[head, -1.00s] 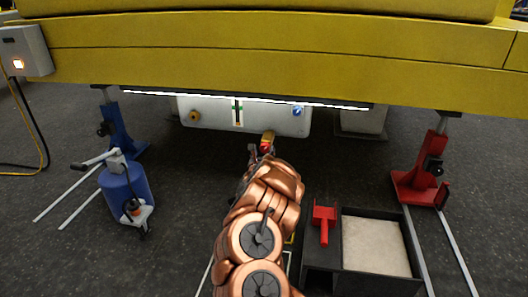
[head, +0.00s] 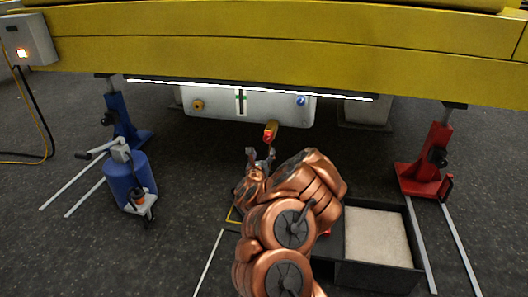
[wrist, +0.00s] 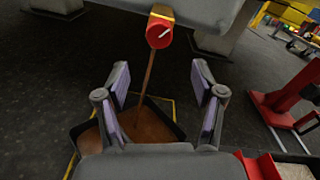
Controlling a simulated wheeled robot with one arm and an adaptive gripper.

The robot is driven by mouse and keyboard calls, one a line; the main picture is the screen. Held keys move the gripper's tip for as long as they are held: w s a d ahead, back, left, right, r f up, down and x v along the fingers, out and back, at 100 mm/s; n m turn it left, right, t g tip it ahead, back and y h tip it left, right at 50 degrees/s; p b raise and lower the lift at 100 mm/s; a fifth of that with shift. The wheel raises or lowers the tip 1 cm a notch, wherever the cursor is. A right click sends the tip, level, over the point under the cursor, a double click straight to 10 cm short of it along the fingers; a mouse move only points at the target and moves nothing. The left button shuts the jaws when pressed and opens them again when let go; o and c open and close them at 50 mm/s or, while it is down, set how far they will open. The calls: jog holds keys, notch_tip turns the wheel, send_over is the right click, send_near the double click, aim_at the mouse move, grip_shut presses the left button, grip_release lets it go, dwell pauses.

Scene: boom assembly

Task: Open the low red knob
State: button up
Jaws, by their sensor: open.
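The low red knob (wrist: 159,33) sits at the end of a short brass-coloured fitting under the white tank (head: 245,107). It also shows in the head view (head: 269,136). A white mark on its face slants up to the right. A thin brown stream (wrist: 148,78) runs down from the fitting into a dark tray (wrist: 177,134) holding brown liquid on the floor. My gripper (wrist: 160,86) is open and empty, apart from the knob and below it in the picture. In the head view my gripper (head: 261,156) shows just below the knob; my arm hides the tray there.
A yellow beam (head: 300,62) spans overhead, with a blue stand (head: 124,125) at left and a red stand (head: 432,155) at right. A blue canister (head: 127,182) stands at left. A dark bin with pale filling (head: 376,237) is at lower right.

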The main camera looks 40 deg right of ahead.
jog(key=shift+v, duration=0.85)
